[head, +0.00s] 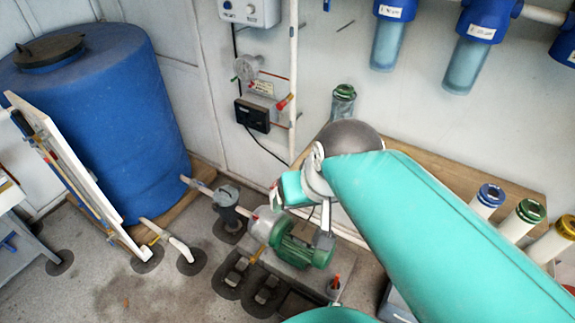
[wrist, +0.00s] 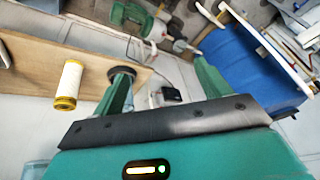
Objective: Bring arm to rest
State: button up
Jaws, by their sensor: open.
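My teal arm (head: 430,220) reaches from the lower right of the head view toward the middle, over the floor near the wall. My gripper (wrist: 160,65) shows in the wrist view as two green fingers spread wide apart. Nothing is held between them. A dark round object lies close by the left finger in that view; I cannot tell whether they touch. In the head view the gripper is small beyond the grey wrist joint, and its fingertips are hard to make out.
A blue tank (head: 105,115) stands at left, with a white panel (head: 75,175) before it. A green pump (head: 300,252) sits on the floor below my gripper. Blue filter housings (head: 468,50) hang above.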

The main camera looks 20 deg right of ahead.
jog(key=shift+a+r+n+t+h, duration=0.25)
jog(key=shift+r+n+t, duration=0.25)
jog(key=shift+r+n, duration=0.3)
dwell(0.7)
